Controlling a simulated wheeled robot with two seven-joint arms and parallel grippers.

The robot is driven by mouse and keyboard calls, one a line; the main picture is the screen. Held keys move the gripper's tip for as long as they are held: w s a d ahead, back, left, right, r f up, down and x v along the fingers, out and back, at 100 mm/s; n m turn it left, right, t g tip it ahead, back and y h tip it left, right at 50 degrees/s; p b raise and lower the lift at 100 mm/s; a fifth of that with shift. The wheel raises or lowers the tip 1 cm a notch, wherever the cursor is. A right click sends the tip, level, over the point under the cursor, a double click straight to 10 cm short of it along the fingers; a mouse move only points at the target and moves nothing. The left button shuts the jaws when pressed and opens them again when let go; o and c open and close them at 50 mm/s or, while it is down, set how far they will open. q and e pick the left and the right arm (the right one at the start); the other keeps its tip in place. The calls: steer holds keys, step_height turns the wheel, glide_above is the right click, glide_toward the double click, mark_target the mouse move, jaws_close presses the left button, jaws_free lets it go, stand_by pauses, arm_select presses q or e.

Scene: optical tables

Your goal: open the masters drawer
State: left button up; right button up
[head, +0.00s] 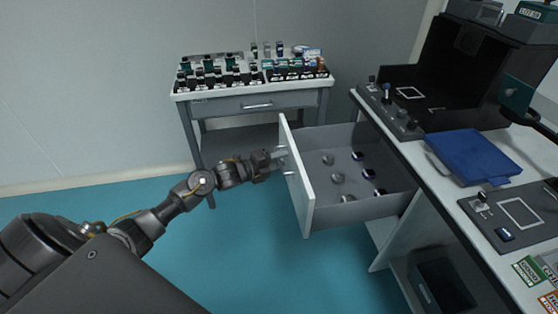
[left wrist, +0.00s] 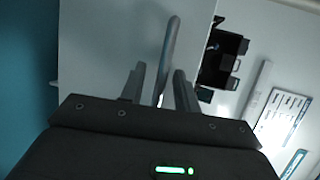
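The open drawer (head: 308,205) stands pulled well out of the right-hand table, its pale front facing my left arm. Small round metal pieces and dark-and-white pieces lie inside it. My left gripper (head: 281,155) is at the outer face of the drawer front. In the left wrist view, the curved bar handle (left wrist: 171,45) runs between the fingers of my left gripper (left wrist: 160,85). My right gripper is not in view.
A side table (head: 258,104) with a closed drawer and rows of small bottles stands at the back. The right-hand table carries a blue tray (head: 474,157), dark equipment and labelled cards. Blue floor is clear in front of the open drawer.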

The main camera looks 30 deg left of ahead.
arm_select(q)
steer(key=v, duration=1.1)
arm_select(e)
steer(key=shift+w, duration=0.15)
arm_select(q)
steer(key=shift+w, duration=0.1)
